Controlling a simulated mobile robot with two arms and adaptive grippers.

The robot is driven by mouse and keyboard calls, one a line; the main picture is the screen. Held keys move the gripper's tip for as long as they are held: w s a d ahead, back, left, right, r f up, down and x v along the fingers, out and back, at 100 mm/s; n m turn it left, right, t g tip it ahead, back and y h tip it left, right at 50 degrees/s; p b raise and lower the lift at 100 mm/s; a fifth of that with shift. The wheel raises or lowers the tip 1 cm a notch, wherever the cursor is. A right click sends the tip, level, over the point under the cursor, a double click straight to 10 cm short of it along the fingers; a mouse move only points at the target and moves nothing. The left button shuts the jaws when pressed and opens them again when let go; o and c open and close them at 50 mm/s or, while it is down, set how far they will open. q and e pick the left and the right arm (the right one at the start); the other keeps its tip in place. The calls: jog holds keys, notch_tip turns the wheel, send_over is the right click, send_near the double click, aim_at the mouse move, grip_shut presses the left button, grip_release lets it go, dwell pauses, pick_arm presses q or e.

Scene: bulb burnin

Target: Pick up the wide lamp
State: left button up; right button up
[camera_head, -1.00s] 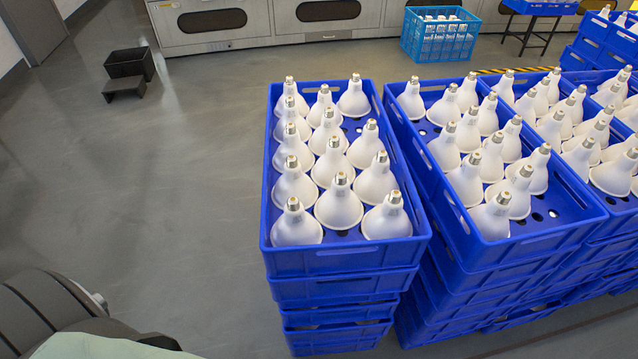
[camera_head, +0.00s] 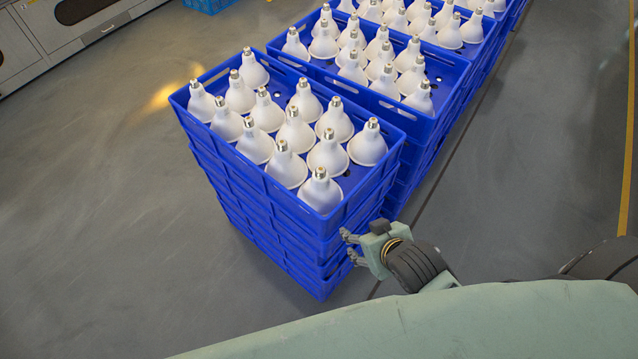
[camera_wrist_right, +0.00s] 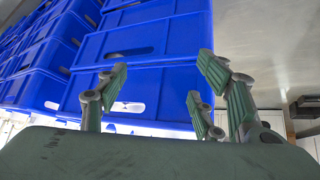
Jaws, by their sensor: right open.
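White lamps with wide flared bodies and metal screw bases stand base up in the nearest blue crate. One lamp (camera_head: 320,190) is at its near corner and another wide lamp (camera_head: 367,143) at its right corner. I cannot tell which single lamp is meant. The crate (camera_head: 290,200) tops a stack. My right gripper (camera_head: 352,248) is open and empty, beside the stack's right side and below the crate's rim. In the right wrist view the open fingers (camera_wrist_right: 155,90) face blue crate walls (camera_wrist_right: 145,45), and no lamp shows there. My left gripper is not in view.
More blue crate stacks (camera_head: 440,125) with several lamps stand close behind and to the right. A grey cabinet (camera_head: 75,35) is at the upper left. The grey floor (camera_head: 90,220) left of the stack is clear, as is the floor at right (camera_head: 540,170).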

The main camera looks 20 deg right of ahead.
notch_tip(320, 180, up, 5)
jog(key=n+t+y, duration=0.1)
jog(key=t+y, duration=0.3)
jog(key=t, duration=0.1)
send_near(327, 179)
jog(key=w+f, duration=0.2)
jog(key=w, duration=0.1)
jog(key=p+x, duration=0.1)
jog(key=x, duration=0.2)
jog(key=a+p+x, duration=0.1)
jog(key=x, duration=0.1)
jog(key=shift+w+r+p, duration=0.2)
jog(key=shift+w+p, duration=0.1)
jog(key=shift+w+a+f, duration=0.15)
jog(key=shift+w+f, duration=0.05)
jog(key=shift+w, duration=0.05)
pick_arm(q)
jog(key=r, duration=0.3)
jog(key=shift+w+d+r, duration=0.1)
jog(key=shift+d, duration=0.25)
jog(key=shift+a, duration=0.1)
pick_arm(e)
jog(key=shift+s, duration=0.1)
grip_shut()
